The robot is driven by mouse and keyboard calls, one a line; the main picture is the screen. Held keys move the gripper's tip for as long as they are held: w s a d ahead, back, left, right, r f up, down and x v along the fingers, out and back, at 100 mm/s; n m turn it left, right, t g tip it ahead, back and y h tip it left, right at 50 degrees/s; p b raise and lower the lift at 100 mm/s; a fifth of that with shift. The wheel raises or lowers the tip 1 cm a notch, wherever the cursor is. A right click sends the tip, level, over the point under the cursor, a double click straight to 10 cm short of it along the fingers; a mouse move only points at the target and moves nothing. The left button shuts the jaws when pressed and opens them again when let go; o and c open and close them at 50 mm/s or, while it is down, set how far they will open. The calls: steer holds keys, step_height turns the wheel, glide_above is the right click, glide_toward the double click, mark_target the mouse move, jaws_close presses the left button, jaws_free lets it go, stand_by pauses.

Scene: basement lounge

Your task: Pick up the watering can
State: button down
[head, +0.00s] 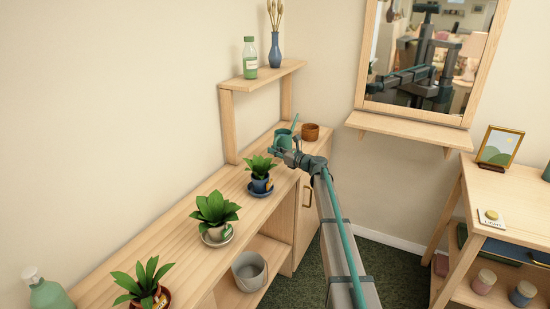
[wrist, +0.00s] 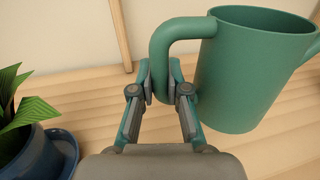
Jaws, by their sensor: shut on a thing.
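The green watering can (head: 284,139) is at the far end of the long wooden counter, its spout pointing up to the right. In the wrist view the can (wrist: 245,75) is upright, with its curved handle on the left. My gripper (wrist: 161,82) is shut on the handle, one finger on each side of its vertical part. In the head view my gripper (head: 280,151) partly covers the can. I cannot tell whether the can's base touches the counter.
A potted plant in a blue pot (head: 260,185) stands close to my gripper; its pot (wrist: 30,155) is at the wrist view's left. A brown pot (head: 310,132) is just right of the can. A raised shelf (head: 262,79) holds a bottle (head: 249,58) and a blue vase (head: 275,50).

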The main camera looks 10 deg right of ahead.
steer(key=s+a+r+b, duration=0.1)
steer(key=s+a+r, duration=0.1)
steer(key=s+r, duration=0.6)
steer(key=s, duration=0.4)
steer(key=shift+a, duration=0.4)
steer(key=c, duration=1.8)
jaws_free()
jaws_close()
